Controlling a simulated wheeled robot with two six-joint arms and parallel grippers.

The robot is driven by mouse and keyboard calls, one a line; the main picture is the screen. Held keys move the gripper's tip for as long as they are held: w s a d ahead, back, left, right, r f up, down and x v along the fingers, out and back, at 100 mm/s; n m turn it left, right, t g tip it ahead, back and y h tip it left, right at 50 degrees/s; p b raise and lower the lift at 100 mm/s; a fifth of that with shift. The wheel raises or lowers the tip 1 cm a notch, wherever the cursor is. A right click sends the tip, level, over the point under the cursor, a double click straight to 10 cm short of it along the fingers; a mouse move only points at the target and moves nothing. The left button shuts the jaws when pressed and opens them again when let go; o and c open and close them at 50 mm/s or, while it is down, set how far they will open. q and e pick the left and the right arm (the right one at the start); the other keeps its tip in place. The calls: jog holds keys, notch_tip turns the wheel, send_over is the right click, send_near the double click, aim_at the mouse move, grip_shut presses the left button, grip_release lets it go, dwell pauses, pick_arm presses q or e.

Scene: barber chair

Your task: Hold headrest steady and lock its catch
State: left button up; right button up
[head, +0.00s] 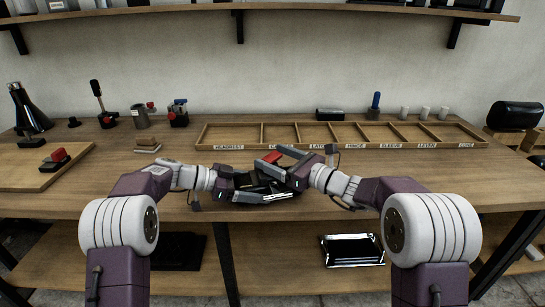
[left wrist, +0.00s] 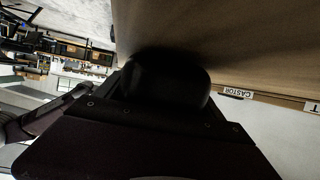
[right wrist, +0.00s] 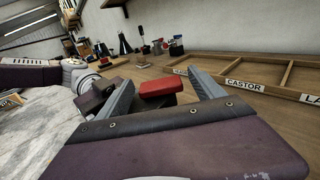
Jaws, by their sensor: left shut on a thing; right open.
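The dark headrest (head: 252,182) is near the table's front edge, largely hidden by my grippers. In the left wrist view a black rounded shape, seemingly the headrest (left wrist: 168,85), fills the space in front of my left gripper. My left gripper (head: 268,196) is shut on the headrest from the left. The red catch (head: 273,156) stands on a dark block just behind it. My right gripper (head: 272,160) is open, coming in from the right. In the right wrist view the red catch (right wrist: 160,88) lies between its two spread fingers, with visible gaps beside it.
A wooden tray (head: 335,147) with several labelled compartments lies behind the grippers. Small clamps, a metal cup (head: 140,116) and a wooden board (head: 42,168) are on the left. A black cylinder (head: 515,115) is at far right. The tabletop right of the grippers is mostly clear.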

jog(key=shift+w+a, duration=0.3)
jog(key=shift+a, duration=0.05)
jog(key=c, duration=1.4)
jog(key=shift+s+r+m+t+h, duration=0.1)
jog(key=shift+s+m+t+h, duration=0.05)
jog(key=shift+m+t+h, duration=0.6)
jog(key=shift+s+r+m+t+h, duration=0.1)
jog(key=shift+s+m+t+h, duration=0.05)
jog(key=shift+m+t+h, duration=0.55)
jog(key=shift+d+f+h, duration=0.15)
jog(key=shift+d+h, duration=0.1)
jog(key=o, duration=1.4)
jog(key=v, duration=1.2)
